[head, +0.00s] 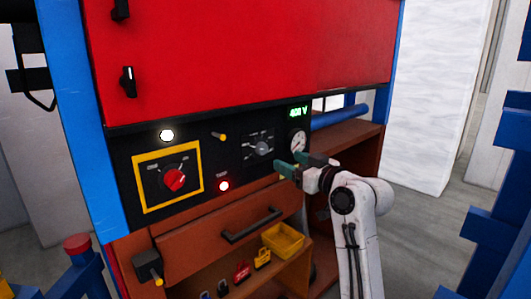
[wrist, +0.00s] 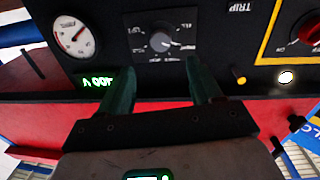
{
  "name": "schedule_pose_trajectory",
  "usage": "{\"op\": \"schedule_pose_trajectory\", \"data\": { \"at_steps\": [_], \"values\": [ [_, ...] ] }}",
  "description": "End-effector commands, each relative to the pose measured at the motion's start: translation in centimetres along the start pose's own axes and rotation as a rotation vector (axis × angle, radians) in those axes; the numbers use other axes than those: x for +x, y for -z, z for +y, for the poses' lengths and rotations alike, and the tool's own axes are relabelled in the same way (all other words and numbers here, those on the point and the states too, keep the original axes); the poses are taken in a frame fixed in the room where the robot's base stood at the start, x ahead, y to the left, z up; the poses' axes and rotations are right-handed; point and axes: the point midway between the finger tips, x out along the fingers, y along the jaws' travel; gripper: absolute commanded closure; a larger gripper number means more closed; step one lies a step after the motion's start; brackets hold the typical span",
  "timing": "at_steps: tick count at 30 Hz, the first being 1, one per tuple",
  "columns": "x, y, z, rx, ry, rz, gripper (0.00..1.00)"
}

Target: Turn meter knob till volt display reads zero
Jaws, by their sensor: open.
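The meter knob (head: 262,148) is a small grey dial with a pointer on the black panel, with printed marks around it. In the wrist view the knob (wrist: 160,42) appears upside down, between and just beyond my fingertips. The green volt display (head: 298,112) appears to read 400 V; it also shows inverted in the wrist view (wrist: 97,82). My gripper (head: 288,163) is open and empty, its green fingers in front of the panel, below and right of the knob in the head view. In the wrist view my gripper (wrist: 162,68) has its fingers apart, not visibly touching the knob.
A round gauge (head: 298,143) sits right of the knob. A drawer handle (head: 252,225) and yellow bin (head: 283,240) are below.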

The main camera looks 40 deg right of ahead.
Motion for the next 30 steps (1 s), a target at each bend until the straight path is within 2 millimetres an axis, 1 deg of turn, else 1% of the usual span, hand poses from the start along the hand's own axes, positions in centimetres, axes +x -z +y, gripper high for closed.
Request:
{"op": "schedule_pose_trajectory", "data": {
  "at_steps": [12, 15, 21, 30],
  "values": [
    [7.2, 0.0, -0.2, 0.0, 0.003, -0.006, 0.36],
    [8.5, 0.0, -0.2, -0.001, 0.003, -0.005, 0.36],
    [9.9, -0.1, -0.1, 0.0, 0.001, -0.005, 0.36],
    [10.1, -0.2, -0.1, 0.0, 0.001, -0.005, 0.36]
  ]
}}
